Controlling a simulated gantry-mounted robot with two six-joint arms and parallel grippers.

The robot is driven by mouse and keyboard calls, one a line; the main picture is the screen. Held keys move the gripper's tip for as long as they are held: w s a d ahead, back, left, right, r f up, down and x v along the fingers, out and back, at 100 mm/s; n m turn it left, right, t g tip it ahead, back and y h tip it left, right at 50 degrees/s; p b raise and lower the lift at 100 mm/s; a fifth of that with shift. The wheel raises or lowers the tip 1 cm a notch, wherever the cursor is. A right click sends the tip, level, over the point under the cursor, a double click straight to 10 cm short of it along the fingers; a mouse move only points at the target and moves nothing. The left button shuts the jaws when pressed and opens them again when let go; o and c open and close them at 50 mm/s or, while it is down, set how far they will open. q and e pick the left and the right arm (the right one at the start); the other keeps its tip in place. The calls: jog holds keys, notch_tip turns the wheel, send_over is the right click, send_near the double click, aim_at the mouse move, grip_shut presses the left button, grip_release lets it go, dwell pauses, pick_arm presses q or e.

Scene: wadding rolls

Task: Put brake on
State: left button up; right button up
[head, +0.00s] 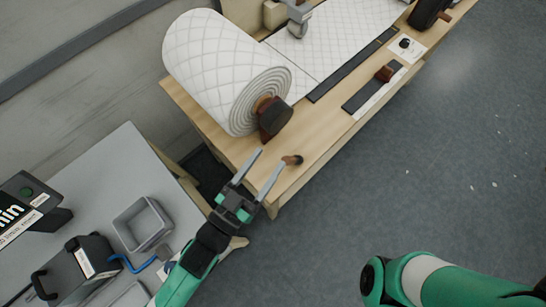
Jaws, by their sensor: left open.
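A large white quilted wadding roll (215,65) lies on the wooden table (325,138), with a brown and dark piece (272,118) at the near end of its core. A small brown knob with a dark end (292,160) sits at the table's near left corner. My left gripper (265,170) is open, its two fingers pointing up toward that corner. The knob is just beyond the right fingertip; I cannot tell whether they touch. Which part is the brake is not clear. My right arm shows at the lower right, with its gripper out of view.
A flat quilted sheet (330,45) runs along the table beside a dark strip. A brown lever (384,73) and a black knob (404,43) sit near the front edge. A grey bench (100,165) at left carries a grey bin (142,224).

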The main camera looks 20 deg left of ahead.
pick_arm(q)
jog(key=b, duration=0.2)
send_near(292, 160)
notch_tip(292, 160, up, 4)
jog(key=w+a, duration=0.1)
jog(key=a, duration=0.1)
jog(key=shift+f+g+b, duration=0.6)
jog(key=shift+f+b, duration=0.1)
jog(key=shift+f, duration=1)
jog(key=shift+h, duration=0.3)
jog(key=x, duration=0.4)
jog(key=b+x, duration=0.1)
jog(key=x, duration=0.3)
jog(key=b+x, duration=0.1)
jog(key=x, duration=0.3)
jog(key=shift+d+r, duration=0.1)
jog(key=shift+d, duration=0.2)
pick_arm(e)
notch_tip(292, 160, down, 7)
jog(key=shift+d, duration=0.15)
pick_arm(q)
jog(key=shift+s, duration=0.1)
pick_arm(e)
jog(key=shift+w+r, duration=0.1)
pick_arm(q)
grip_shut()
